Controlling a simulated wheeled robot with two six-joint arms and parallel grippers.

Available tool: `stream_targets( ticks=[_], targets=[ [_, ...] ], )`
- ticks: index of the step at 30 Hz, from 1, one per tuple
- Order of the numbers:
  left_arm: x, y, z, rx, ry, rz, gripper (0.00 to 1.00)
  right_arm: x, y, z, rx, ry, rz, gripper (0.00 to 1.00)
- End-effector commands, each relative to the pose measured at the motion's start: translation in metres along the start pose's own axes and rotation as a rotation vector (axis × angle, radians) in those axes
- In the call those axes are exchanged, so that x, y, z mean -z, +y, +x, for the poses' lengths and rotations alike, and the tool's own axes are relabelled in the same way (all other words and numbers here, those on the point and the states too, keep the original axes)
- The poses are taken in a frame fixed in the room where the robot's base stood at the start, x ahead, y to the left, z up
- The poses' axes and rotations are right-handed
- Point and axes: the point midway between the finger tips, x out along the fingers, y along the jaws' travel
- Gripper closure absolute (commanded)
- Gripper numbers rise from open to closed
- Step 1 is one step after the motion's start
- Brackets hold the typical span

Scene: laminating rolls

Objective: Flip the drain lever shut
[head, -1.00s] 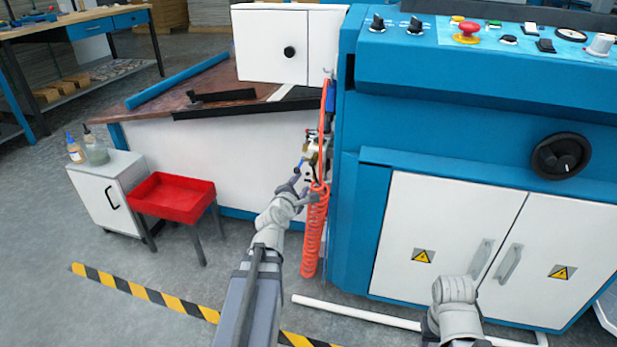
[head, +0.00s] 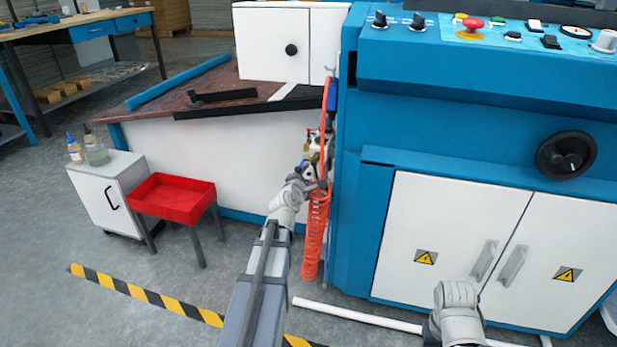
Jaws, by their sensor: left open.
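The air fittings (head: 314,148), with brass and white parts, hang at the left side of the blue machine, above a coiled orange hose (head: 315,235). My left gripper (head: 309,176) is open, just below and in front of these fittings. The blue drain lever is mostly hidden behind the gripper, and I cannot tell its angle or whether the fingers touch it. My right arm shows at the lower right, but its fingers are not visible.
The blue machine (head: 440,130) with white cabinet doors fills the right. A red tray (head: 172,198) on legs and a white cabinet (head: 95,195) with bottles stand left. A white pipe (head: 360,314) lies on the floor.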

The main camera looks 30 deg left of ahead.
Motion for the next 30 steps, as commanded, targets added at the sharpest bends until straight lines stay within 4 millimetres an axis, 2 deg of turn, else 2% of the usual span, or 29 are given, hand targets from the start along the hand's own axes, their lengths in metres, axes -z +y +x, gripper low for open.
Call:
stream_targets(
  ticks=[8, 20, 30],
  targets=[
    [-0.0003, 0.0001, 0.0017, 0.000, 0.000, 0.000, 0.56, 0.0000, 0.0000, 0.0002, 0.000, 0.000, 0.000, 0.50],
    [-0.0002, 0.0000, 0.0016, 0.000, 0.000, 0.000, 1.00, 0.0000, 0.0000, 0.0002, 0.000, 0.000, 0.000, 0.50],
    [-0.0002, -0.0001, 0.0016, 0.000, 0.000, 0.000, 1.00, 0.0000, 0.0000, 0.0003, 0.000, 0.000, 0.000, 0.50]
  ],
)
